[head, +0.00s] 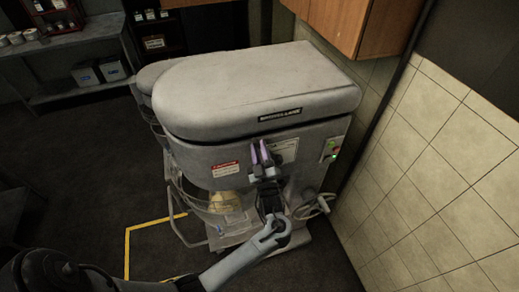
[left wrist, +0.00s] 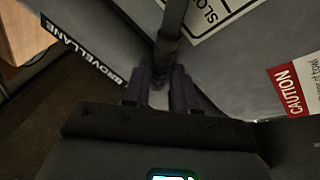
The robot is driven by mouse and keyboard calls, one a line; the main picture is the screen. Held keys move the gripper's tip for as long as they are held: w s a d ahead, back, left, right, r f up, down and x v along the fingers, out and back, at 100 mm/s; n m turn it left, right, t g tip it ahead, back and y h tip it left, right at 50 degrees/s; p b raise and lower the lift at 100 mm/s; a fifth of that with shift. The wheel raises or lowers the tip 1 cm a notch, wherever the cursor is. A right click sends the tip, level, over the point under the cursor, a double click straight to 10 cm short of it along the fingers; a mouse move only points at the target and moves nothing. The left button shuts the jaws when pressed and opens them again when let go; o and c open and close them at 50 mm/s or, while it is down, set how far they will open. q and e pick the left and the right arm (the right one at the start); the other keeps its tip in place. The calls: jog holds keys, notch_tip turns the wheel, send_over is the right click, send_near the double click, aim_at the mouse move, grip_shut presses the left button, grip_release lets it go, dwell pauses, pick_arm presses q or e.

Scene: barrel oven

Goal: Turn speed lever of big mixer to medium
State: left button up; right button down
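The big mixer (head: 210,145) is a grey machine with a rounded top, standing against the tiled wall. Its speed lever (left wrist: 170,30) is a dark rod in the left wrist view, running down from the top edge to between my left fingers. A plate with the letters "SLO" (left wrist: 208,12) is beside it. My left gripper (head: 262,153) is at the mixer's front and hides the lever in the head view. Its two fingers (left wrist: 161,88) are on either side of the lever's end, close to it; I cannot tell whether they press on it. My right gripper is not in view.
A red caution label (left wrist: 296,88) is on the mixer's front. A bowl (head: 220,205) with a clear guard is below. Wooden cabinets (head: 345,20) hang above. Dark floor (head: 70,165) is free at left.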

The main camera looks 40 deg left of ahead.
pick_arm(q)
grip_shut()
jog(key=shift+w+d+r+m+t+h+p, duration=0.25)
jog(key=shift+w+m, duration=0.1)
jog(key=shift+m, duration=0.1)
jog(key=shift+w+d+r+m+t+h+p, duration=0.15)
jog(key=shift+w+r+m+p, duration=0.1)
jog(key=shift+w+m, duration=0.15)
jog(key=shift+o, duration=1.7)
grip_release()
jog(key=shift+s+a, duration=0.1)
